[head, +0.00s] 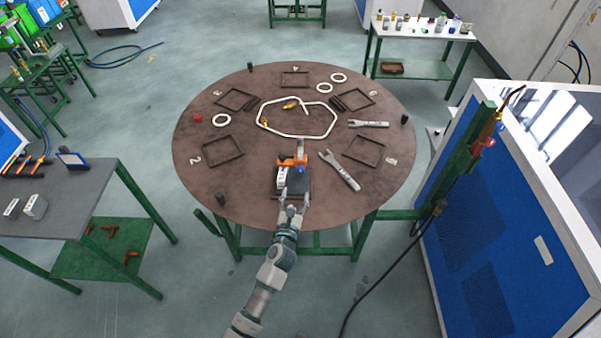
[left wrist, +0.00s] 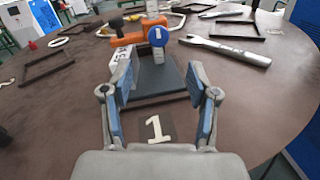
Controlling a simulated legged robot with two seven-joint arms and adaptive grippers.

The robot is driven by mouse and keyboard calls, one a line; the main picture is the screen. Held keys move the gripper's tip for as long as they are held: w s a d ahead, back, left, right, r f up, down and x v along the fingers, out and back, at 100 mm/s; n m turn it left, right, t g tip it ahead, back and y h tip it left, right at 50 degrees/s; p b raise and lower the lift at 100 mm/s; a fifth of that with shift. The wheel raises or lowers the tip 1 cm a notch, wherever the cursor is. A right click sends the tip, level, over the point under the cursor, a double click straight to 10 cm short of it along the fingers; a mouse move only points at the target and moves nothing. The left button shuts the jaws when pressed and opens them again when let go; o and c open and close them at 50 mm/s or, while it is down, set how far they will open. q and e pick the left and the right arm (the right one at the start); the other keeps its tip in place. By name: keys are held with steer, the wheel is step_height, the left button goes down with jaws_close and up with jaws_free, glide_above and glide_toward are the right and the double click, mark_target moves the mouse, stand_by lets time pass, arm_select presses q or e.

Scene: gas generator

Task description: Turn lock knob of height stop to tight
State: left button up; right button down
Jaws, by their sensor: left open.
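The height stop stands at the near edge of the round brown table. It has an orange arm (head: 291,160), a dark base plate (left wrist: 160,80) and a pale block with dark lettering (left wrist: 120,60). A blue round knob (left wrist: 156,37) with a white mark faces me; it also shows in the head view (head: 299,170). A black knob (left wrist: 116,23) sits to its left. I cannot tell which knob is the lock knob. My left gripper (left wrist: 162,78) is open and empty, its fingers apart over the near part of the base plate, short of the blue knob. My right gripper is not in view.
The round table (head: 240,180) holds dark square frames, white rings, a bent white tube (head: 330,130) and two wrenches. One wrench (head: 340,171) lies close right of the height stop. A blue cabinet (head: 500,220) stands right, a grey bench (head: 70,195) left.

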mark_target(300, 172)
arm_select(q)
steer(key=w, duration=0.3)
steer(key=w+d+b, duration=0.1)
steer(key=w, duration=0.6)
steer(key=shift+w+d+b, duration=0.1)
steer(key=shift+d+b, duration=0.15)
steer(key=shift+b, duration=0.1)
steer(key=c, duration=1)
jaws_close()
